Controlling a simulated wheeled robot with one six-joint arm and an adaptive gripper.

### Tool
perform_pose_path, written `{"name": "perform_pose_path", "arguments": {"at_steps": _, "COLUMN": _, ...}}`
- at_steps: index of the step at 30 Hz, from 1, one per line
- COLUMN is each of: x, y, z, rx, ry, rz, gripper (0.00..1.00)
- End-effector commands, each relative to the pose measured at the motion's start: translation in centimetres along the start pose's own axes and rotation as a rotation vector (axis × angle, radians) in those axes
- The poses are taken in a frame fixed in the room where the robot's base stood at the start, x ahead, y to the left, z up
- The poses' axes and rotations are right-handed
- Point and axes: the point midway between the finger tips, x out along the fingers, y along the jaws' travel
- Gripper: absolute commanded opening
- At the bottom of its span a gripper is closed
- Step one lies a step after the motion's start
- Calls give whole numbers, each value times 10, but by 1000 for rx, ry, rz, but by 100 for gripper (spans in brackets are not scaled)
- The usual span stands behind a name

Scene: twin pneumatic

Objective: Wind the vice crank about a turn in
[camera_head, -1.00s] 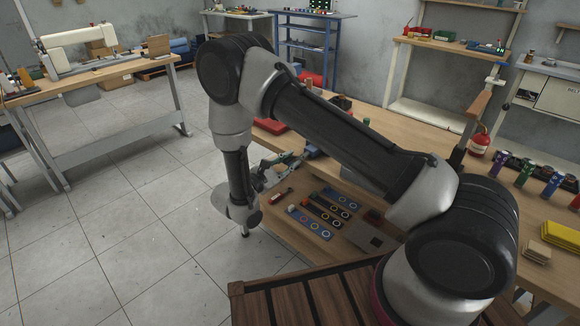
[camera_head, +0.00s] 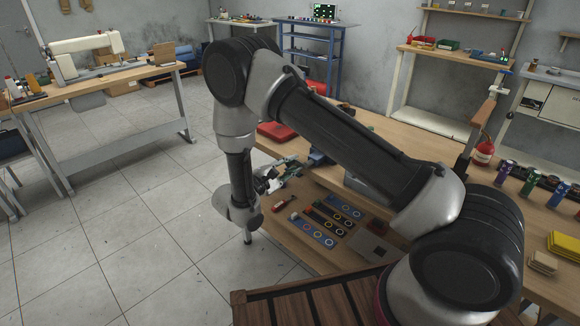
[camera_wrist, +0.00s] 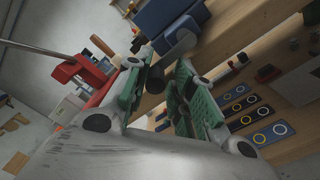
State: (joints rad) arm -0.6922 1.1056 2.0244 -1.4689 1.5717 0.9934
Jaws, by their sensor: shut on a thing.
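My gripper (camera_wrist: 158,88) has green-padded fingers on both sides of a small dark handle (camera_wrist: 155,78), which looks like the crank's grip. The fingers are shut on it, with its width between them. In the head view my gripper (camera_head: 286,170) is at the bench's left edge, beside the vice. Most of the crank is hidden by the fingers.
Blue and black strips with coloured rings (camera_head: 313,230) lie on the bench (camera_head: 295,248) near the gripper; they also show in the wrist view (camera_wrist: 262,110). A red object (camera_head: 278,131) lies behind. Open floor (camera_head: 130,235) is to the left.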

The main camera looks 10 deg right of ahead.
Motion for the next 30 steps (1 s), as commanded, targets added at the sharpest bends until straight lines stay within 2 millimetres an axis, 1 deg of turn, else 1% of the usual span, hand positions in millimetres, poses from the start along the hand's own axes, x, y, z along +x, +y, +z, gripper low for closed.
{"name": "perform_pose_path", "arguments": {"at_steps": 6, "x": 0, "y": 2, "z": 1, "rx": 0, "ry": -4, "rz": 4, "gripper": 0}}
{"name": "perform_pose_path", "arguments": {"at_steps": 7, "x": 0, "y": 2, "z": 1, "rx": 0, "ry": -4, "rz": 4, "gripper": 30}}
{"name": "perform_pose_path", "arguments": {"at_steps": 8, "x": 0, "y": 2, "z": 1, "rx": -1, "ry": -5, "rz": 4, "gripper": 35}}
{"name": "perform_pose_path", "arguments": {"at_steps": 9, "x": 0, "y": 2, "z": 1, "rx": -1, "ry": -4, "rz": 3, "gripper": 36}}
{"name": "perform_pose_path", "arguments": {"at_steps": 17, "x": 0, "y": 0, "z": 1, "rx": -1, "ry": -2, "rz": 1, "gripper": 36}}
{"name": "perform_pose_path", "arguments": {"at_steps": 20, "x": -6, "y": 0, "z": 0, "rx": -1, "ry": 0, "rz": 2, "gripper": 36}}
{"name": "perform_pose_path", "arguments": {"at_steps": 23, "x": -21, "y": 1, "z": 0, "rx": 0, "ry": 1, "rz": 3, "gripper": 36}}
{"name": "perform_pose_path", "arguments": {"at_steps": 30, "x": -75, "y": 1, "z": -1, "rx": 0, "ry": 2, "rz": 4, "gripper": 36}}
